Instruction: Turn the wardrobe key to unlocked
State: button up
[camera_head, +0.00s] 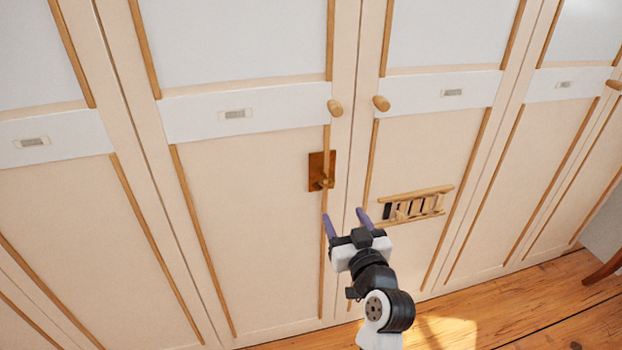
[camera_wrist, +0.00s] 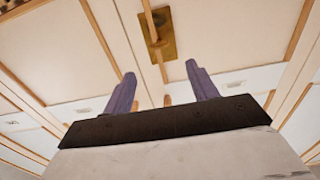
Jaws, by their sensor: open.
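The wardrobe (camera_head: 250,200) has cream doors with wooden strips and white bands. A brown metal lock plate (camera_head: 315,163) is on the left middle door, near its right edge, below a round knob. The key (camera_head: 324,183) sticks out from the plate; its exact angle is too small to tell. The wrist view also shows the plate (camera_wrist: 168,42) and the key (camera_wrist: 156,43), above and beyond the fingertips. My gripper (camera_head: 345,219) has two purple fingers, open and empty. It is below and slightly right of the key, apart from it. The fingers also show in the wrist view (camera_wrist: 160,82).
Two wooden knobs (camera_head: 335,108) (camera_head: 381,103) flank the middle door seam. A small wooden rack (camera_head: 415,206) is on the right middle door, close to my gripper's right. The wooden floor (camera_head: 500,305) is clear, with a chair leg (camera_head: 605,268) at the right edge.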

aim_at(327, 181)
jog(key=p+x, duration=0.3)
jog(key=x, duration=1)
jog(key=shift+w, duration=0.25)
jog(key=c, duration=1)
